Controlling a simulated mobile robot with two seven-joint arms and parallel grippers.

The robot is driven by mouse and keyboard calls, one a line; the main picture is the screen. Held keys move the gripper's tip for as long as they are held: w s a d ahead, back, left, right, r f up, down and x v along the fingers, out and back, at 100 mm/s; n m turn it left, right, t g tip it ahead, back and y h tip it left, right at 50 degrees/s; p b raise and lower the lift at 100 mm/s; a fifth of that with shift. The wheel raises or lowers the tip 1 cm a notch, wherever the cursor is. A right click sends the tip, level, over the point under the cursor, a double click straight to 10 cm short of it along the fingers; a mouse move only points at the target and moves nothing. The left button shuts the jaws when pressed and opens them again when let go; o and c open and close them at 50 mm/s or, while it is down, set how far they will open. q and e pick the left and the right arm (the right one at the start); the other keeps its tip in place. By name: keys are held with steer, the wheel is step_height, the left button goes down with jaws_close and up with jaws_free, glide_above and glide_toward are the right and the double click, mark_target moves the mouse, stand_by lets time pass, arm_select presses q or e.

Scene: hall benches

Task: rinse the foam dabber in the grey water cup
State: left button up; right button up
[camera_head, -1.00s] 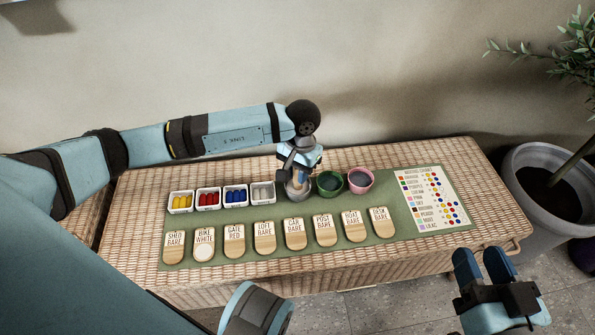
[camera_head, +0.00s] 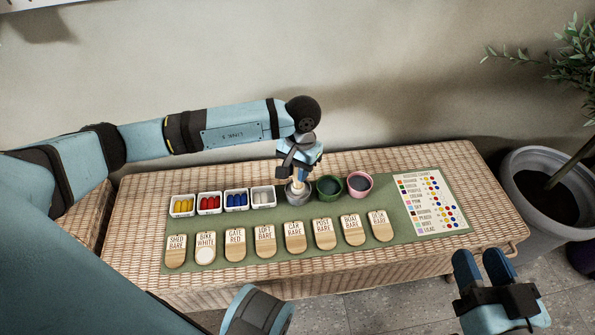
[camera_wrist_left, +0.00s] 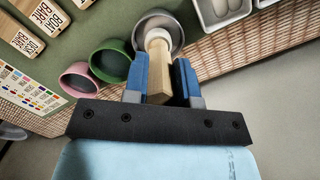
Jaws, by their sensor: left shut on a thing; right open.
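The foam dabber (camera_head: 299,175) has a square wooden handle and points down at the grey water cup (camera_head: 298,196). My left gripper (camera_head: 299,169) is shut on the handle, above the cup. In the left wrist view, the dabber (camera_wrist_left: 158,82) stands between the blue fingers of the left gripper (camera_wrist_left: 162,76), its pale round end over the mouth of the grey cup (camera_wrist_left: 178,32). I cannot tell whether the foam touches the water; the cup's inside is partly hidden. My right gripper (camera_head: 496,277) is open and empty, in front of the bench's right end.
A green cup (camera_head: 330,188) and a pink cup (camera_head: 360,184) stand close right of the grey cup. Paint trays (camera_head: 209,204) in yellow, red, blue and white stand left. Several wooden tags (camera_head: 265,240) line the mat's front. A colour chart (camera_head: 427,203) lies right.

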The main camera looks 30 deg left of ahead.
arm_select(q)
steer(key=shift+r+p, duration=0.9)
steer(key=shift+r, duration=1.2)
steer(key=shift+a+f, duration=0.1)
steer(key=shift+a, duration=0.3)
steer(key=a+b, duration=0.2)
steer(key=a, duration=1)
steer(key=shift+b, duration=0.3)
steer(key=shift+a, duration=0.1)
